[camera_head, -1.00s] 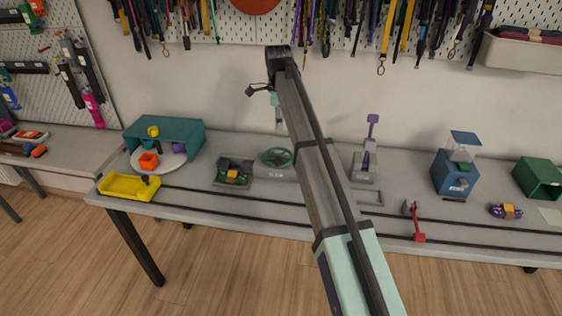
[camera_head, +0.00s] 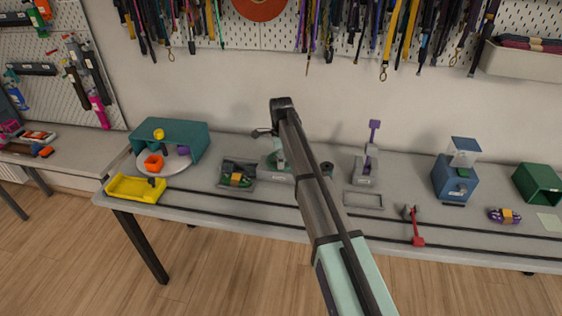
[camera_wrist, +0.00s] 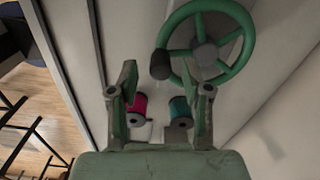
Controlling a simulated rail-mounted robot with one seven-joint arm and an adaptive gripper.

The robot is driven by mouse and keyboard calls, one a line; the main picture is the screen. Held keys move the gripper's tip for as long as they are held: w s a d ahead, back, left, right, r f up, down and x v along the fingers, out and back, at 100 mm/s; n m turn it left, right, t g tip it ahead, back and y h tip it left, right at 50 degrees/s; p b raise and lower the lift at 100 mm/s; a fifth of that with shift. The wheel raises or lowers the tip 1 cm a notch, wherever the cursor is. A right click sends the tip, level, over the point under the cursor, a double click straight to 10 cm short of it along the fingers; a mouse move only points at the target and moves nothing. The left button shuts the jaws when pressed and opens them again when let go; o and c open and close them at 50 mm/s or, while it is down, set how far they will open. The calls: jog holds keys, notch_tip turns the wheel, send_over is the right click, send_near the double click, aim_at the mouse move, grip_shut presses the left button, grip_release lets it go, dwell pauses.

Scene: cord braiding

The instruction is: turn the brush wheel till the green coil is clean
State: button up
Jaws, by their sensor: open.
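In the wrist view a green wheel (camera_wrist: 205,53) with spokes and a dark knob (camera_wrist: 160,64) on its rim lies just beyond my fingertips. My gripper (camera_wrist: 158,76) is open and empty, with the knob just ahead of the gap between its fingers. I cannot tell whether anything touches. A teal-green coil (camera_wrist: 180,112) and a pink coil (camera_wrist: 137,109) show between the fingers, further down; how clean the green one is cannot be told. In the head view my gripper (camera_head: 276,156) is low over the wheel's place, and my arm hides most of the wheel.
A dark holder with an orange block (camera_head: 236,178) stands just left of my gripper. Further left are a teal box (camera_head: 190,134) and a yellow tray (camera_head: 133,190). A grey stand with a purple lever (camera_head: 374,132) and a blue machine (camera_head: 452,180) stand to the right.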

jog(key=shift+f, duration=1.2)
grip_shut()
jog(key=shift+d, duration=0.15)
